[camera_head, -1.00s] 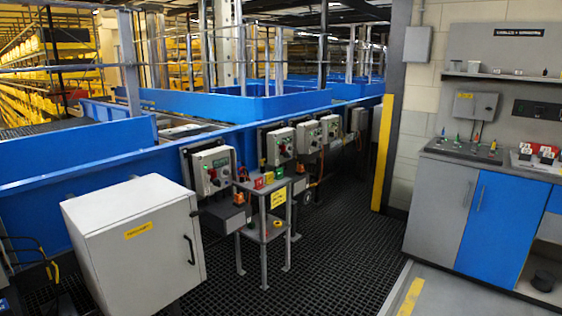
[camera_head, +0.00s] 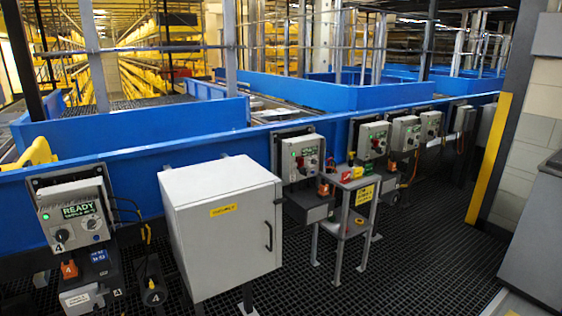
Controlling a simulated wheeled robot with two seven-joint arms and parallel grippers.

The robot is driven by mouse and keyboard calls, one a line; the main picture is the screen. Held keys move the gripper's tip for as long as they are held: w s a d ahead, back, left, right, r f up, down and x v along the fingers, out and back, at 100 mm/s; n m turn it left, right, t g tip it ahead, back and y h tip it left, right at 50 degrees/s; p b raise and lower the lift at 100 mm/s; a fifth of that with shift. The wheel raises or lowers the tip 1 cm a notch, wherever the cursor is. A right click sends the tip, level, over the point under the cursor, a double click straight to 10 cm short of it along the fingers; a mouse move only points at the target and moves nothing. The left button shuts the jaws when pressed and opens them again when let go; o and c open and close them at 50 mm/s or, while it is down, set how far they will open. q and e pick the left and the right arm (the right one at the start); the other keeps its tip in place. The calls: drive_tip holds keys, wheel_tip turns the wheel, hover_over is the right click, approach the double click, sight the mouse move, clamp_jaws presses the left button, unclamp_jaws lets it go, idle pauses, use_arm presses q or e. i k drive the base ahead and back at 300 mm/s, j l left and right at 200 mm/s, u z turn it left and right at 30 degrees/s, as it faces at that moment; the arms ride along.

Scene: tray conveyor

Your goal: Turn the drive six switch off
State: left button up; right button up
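Several grey drive control boxes are mounted along the blue conveyor side. The nearest box (camera_head: 75,212), at the left, carries a green "READY" sign, a dark knob (camera_head: 61,236) and the number 4. Further boxes (camera_head: 372,140), (camera_head: 405,133) and (camera_head: 430,126) follow to the right. Their numbers are too small to read, so I cannot tell which is drive six or how its switch is set. Neither of my grippers is in view.
A white cabinet (camera_head: 220,235) stands out from the conveyor at centre left. Dark grating floor (camera_head: 420,245) is open at centre right. A yellow-edged post (camera_head: 488,158) and a grey cabinet (camera_head: 540,240) bound the right.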

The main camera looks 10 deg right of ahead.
sight(378, 150)
drive_tip(key=i+l+z, duration=0.4)
drive_tip(key=i, duration=0.25)
drive_tip(key=i+l+z, duration=0.1)
drive_tip(key=i+z, duration=0.3)
drive_tip(key=i, duration=0.25)
drive_tip(key=i+z, duration=0.35)
drive_tip(key=i, duration=0.3)
